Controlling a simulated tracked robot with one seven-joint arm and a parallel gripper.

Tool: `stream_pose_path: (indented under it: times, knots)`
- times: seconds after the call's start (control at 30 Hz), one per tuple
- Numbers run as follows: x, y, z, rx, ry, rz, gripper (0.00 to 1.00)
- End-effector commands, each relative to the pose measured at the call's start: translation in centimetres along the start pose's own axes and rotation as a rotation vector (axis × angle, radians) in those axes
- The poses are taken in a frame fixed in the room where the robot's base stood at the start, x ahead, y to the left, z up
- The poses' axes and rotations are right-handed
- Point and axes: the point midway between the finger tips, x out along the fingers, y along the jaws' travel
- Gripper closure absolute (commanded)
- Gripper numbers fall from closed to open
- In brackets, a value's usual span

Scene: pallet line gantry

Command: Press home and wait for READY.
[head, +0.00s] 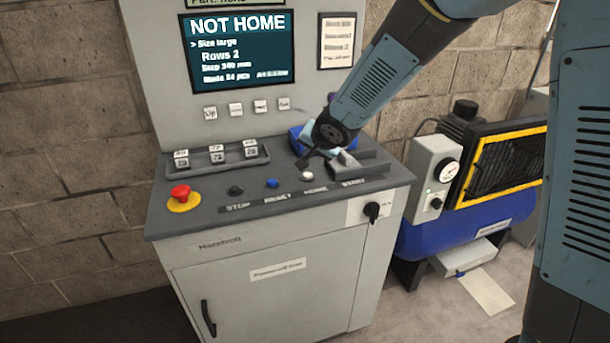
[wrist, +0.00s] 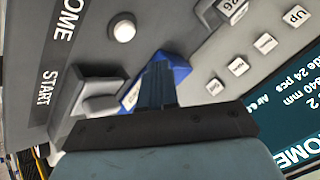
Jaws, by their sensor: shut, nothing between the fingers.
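The console screen (head: 237,50) reads NOT HOME, with size large and rows 2 below it. The white home button (head: 307,176) sits on the sloping desk above a label that seems to read HOME. In the wrist view the white button (wrist: 122,30) stands beside the word HOME, clear of the fingers. My gripper (head: 303,163) is shut and empty, just behind the home button in the head view. In the wrist view its fingers (wrist: 157,75) are together, apart from the button. I cannot tell its exact height above the desk.
A red emergency stop (head: 182,197), a black button (head: 235,190) and a blue button (head: 272,183) line the desk. A grey raised piece (wrist: 95,95) stands by the START label. A blue object (wrist: 181,70) lies behind the fingers. A compressor (head: 470,190) stands right.

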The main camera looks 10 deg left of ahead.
Motion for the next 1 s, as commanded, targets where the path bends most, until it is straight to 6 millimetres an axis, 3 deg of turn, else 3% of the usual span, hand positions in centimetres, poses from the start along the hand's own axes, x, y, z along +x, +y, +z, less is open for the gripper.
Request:
stream_pose_path:
  times: [0.4, 1.0]
  knots:
    - [2.3, 1.6, 1.8, -0.002, 0.000, 0.000, 1.00]
    - [2.6, 1.9, 1.9, -0.002, 0.001, -0.001, 1.00]
